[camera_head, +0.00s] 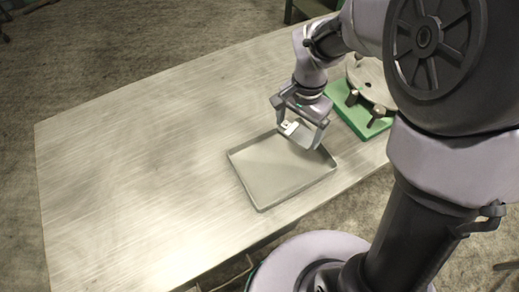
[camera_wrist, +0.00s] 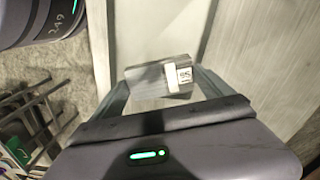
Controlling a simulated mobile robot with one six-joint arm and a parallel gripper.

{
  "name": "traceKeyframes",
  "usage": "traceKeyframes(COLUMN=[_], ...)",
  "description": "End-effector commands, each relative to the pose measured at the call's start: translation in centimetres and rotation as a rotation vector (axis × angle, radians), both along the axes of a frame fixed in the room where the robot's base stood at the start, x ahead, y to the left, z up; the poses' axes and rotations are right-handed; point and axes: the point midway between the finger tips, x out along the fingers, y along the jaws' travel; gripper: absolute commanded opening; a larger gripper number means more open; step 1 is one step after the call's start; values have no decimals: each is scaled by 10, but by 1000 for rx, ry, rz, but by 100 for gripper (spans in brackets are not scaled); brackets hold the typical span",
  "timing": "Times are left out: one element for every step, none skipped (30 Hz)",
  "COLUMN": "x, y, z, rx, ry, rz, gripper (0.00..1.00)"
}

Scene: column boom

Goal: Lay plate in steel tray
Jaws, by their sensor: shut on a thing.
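The plate (camera_wrist: 150,78) is a small flat grey metal piece with a white label and dark print. It is held between the two fingers of my gripper (camera_wrist: 160,88) in the wrist view. In the head view my gripper (camera_head: 303,133) is over the far right part of the steel tray, with the plate (camera_head: 302,136) between its fingers. The steel tray (camera_head: 262,205) is a shallow rectangular tray with a low rim, and its visible floor is bare. I cannot tell whether the plate touches the tray floor.
The tray stands near the front edge of a large metal-topped table (camera_head: 130,160). A green base (camera_head: 343,113) with a round grey fixture (camera_head: 372,80) stands right of the tray, close to my gripper. The table's left side is clear.

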Motion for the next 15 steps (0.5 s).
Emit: traceKeyframes(x=[-9, -14, -19, -23, -26, -30, -32, -34, -36, -37, -37, -38, -38, -38, -38], y=[9, 13, 18, 21, 24, 27, 28, 30, 31, 31, 31, 31, 32, 31, 31], z=[-1, -1, -1, -2, -3, -3, -3, -4, -9, -15, -23, -34, -40, -46, -51], rx=[0, 0, 0, 0, -1, -1, -1, -1, -1, -2, -2, -2, -1, -2, -1], ry=[-2, -1, -2, -2, -2, -3, -3, -3, -2, -1, -1, 0, 0, 0, 0], rz=[-70, -118, -175, -213, -245, -282, -304, -323, -341, -349, -356, -359, -360, -360, -360], gripper=[18, 18, 18, 18, 18, 18, 18, 18, 18, 18, 18, 18, 18, 18, 18])
